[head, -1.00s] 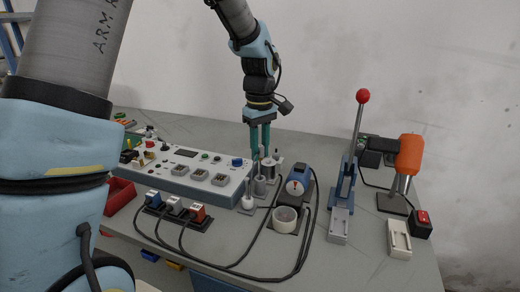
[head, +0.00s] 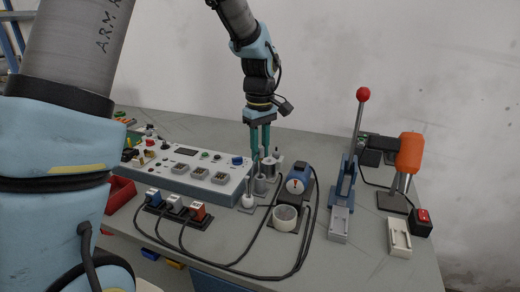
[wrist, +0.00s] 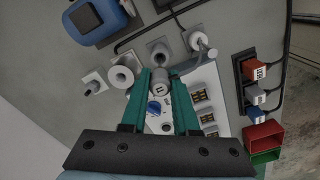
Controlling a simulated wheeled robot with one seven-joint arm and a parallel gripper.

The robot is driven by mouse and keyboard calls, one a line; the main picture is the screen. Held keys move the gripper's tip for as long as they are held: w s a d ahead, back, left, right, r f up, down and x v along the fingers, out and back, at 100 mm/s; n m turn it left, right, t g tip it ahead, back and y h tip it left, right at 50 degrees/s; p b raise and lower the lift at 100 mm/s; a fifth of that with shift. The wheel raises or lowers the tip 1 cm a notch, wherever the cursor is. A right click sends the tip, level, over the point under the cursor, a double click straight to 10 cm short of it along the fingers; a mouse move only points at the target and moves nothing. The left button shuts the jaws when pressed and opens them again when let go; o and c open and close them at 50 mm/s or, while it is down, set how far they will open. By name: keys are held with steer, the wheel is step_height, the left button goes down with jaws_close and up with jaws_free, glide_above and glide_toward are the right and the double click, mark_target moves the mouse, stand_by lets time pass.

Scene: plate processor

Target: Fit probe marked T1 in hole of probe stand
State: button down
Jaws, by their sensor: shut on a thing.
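My gripper (head: 260,152) is shut on a grey cylindrical probe, whose top mark reads like T1; the probe (wrist: 160,89) is between the green fingers in the wrist view. My gripper (wrist: 159,78) points down just behind a group of small stands. A grey cylindrical stand (head: 259,185) on a square base is close to the fingertips; this stand (wrist: 158,49) also shows just beyond the probe in the wrist view. I cannot tell which one is the probe stand, or whether the probe touches a hole; its lower end is hidden.
A wider round stand (wrist: 120,76) and a thin-pin stand (wrist: 95,86) are left of the fingers in the wrist view. A white-topped stand (head: 248,198), a control panel (head: 190,168), a blue device (head: 299,180) and a red-knobbed lever press (head: 345,185) surround them.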

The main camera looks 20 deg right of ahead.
steer(key=shift+f+b, duration=1.35)
steer(key=shift+f, duration=1.05)
steer(key=c, duration=0.6)
jaws_free()
step_height(320, 180, up, 11)
steer(key=shift+f+b, duration=0.1)
steer(key=shift+b, duration=0.5)
steer(key=a+f+m, duration=0.1)
steer(key=a+f, duration=0.1)
steer(key=a, duration=0.6)
steer(key=a+f+m, duration=0.1)
steer(key=a+f, duration=0.1)
steer(key=a, duration=0.6)
steer(key=a+f+m+t+p, duration=0.1)
steer(key=a+f, duration=0.1)
steer(key=a, duration=0.6)
steer(key=shift+s+a+f, duration=0.2)
steer(key=shift+s+a, duration=0.05)
steer(key=shift+s, duration=0.1)
steer(key=s+a+f+m, duration=0.1)
steer(key=s+a+f, duration=0.1)
steer(key=s+a, duration=0.2)
steer(key=a, duration=0.3)
steer(key=shift+s+f+t, duration=0.2)
steer(key=shift+s+t, duration=0.05)
steer(key=shift+t, duration=0.05)
